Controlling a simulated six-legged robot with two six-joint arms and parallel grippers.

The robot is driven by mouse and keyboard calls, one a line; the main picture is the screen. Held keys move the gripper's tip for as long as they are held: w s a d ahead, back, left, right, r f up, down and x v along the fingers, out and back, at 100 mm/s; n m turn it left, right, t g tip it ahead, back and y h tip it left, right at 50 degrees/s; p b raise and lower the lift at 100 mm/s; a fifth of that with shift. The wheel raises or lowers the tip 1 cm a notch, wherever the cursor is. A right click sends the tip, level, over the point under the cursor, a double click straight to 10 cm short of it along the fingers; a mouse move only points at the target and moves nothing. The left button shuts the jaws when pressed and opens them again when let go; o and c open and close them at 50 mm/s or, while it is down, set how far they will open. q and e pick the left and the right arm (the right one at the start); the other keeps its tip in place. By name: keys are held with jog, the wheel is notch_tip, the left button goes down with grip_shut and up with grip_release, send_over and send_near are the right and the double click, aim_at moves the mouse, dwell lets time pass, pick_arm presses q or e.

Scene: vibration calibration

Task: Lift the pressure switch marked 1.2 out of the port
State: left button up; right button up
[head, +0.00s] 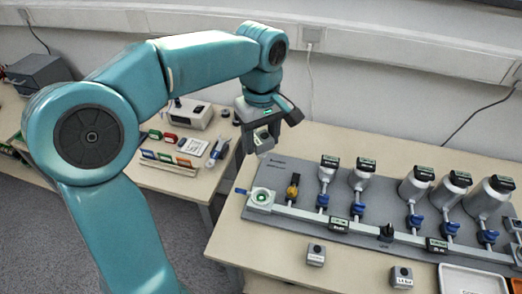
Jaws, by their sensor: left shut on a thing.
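My left gripper (264,122) is shut on a small grey block-like pressure switch (264,141). It holds the switch in the air above the far left end of the grey panel. Its marking cannot be read here. Below it, a round pale port (261,197) with a green centre sits open at the panel's left end, with nothing in it. Two similar small switches stand on the table in front of the panel, one near the middle (316,254) and one further right (401,277). Their labels are too small to read surely. My right gripper is not in view.
The grey panel (284,229) carries a pipe, blue valves, a yellow valve (293,187) and several grey cylinders (415,187). A white tray (475,280) lies at the lower right. A side table (150,180) at the left holds coloured cards and a white device.

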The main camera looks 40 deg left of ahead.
aim_at(262, 137)
pick_arm(q)
notch_tip(262, 137, up, 2)
jog(key=shift+r, duration=0.15)
jog(key=shift+r+p, duration=1.95)
jog(key=shift+p, duration=0.2)
jog(key=shift+f, duration=0.15)
